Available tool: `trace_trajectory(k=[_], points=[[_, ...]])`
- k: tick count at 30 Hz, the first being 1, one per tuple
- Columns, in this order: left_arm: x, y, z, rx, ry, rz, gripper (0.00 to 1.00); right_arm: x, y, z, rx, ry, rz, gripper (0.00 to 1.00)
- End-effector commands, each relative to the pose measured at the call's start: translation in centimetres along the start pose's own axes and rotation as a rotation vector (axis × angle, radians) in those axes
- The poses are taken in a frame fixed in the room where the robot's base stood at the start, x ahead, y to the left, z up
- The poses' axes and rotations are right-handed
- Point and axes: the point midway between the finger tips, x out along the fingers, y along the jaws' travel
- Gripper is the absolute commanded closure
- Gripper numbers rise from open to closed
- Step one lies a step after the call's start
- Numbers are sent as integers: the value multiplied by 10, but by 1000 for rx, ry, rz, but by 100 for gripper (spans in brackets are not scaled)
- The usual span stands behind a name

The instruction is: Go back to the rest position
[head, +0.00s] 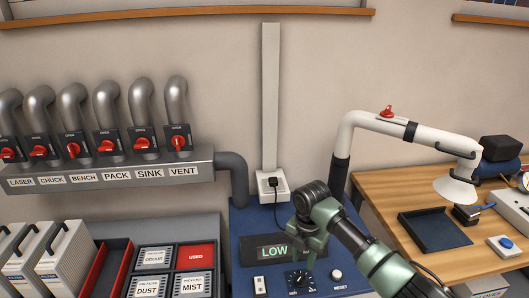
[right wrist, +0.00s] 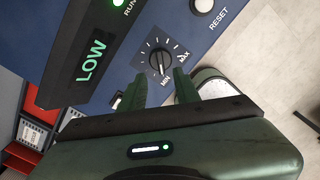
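My right gripper (head: 306,247) reaches in from the lower right in the head view, over the blue control unit (head: 250,220). In the right wrist view its two green fingers (right wrist: 160,90) stand apart with nothing between them. The black dial knob (right wrist: 159,62), on a MIN to MAX scale, lies just beyond the fingertips; it also shows in the head view (head: 299,281). I cannot tell the exact gap, but the gripper does not hold the knob. My left gripper is not in view.
The unit bears a display (head: 264,251) reading LOW, a white RESET button (head: 336,275) and a green-lit RUN light (right wrist: 118,3). A white extraction arm (head: 410,130) rises to the right, over a wooden bench (head: 385,185). Filters (head: 65,260) and labelled bins (head: 153,257) stand left.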

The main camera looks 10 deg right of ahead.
Motion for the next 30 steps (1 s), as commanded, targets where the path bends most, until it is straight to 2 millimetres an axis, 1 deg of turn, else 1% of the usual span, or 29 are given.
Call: trace_trajectory(k=[2,5,6,8,9,11,12,14,15,17,18,21,24,30], points=[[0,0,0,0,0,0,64,11,-1,-14,31,10,8,68],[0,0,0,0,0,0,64,32,-6,-45,139,27,35,68],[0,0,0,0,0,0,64,42,-10,-61,205,38,51,68],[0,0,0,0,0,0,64,55,-17,-87,326,56,80,68],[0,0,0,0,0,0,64,62,-23,-104,417,70,99,68],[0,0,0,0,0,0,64,70,-35,-126,564,88,128,68],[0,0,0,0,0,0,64,73,-44,-139,666,102,146,68],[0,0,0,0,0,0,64,76,-60,-158,825,123,170,68],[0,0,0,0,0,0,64,77,-71,-168,936,135,185,68],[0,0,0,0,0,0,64,75,-91,-181,1108,149,206,68],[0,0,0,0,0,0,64,73,-104,-188,1218,157,219,68],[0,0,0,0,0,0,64,67,-134,-199,1451,167,245,68],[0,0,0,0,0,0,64,59,-159,-205,1629,167,266,68],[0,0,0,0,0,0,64,44,-200,-213,1898,159,301,68]])
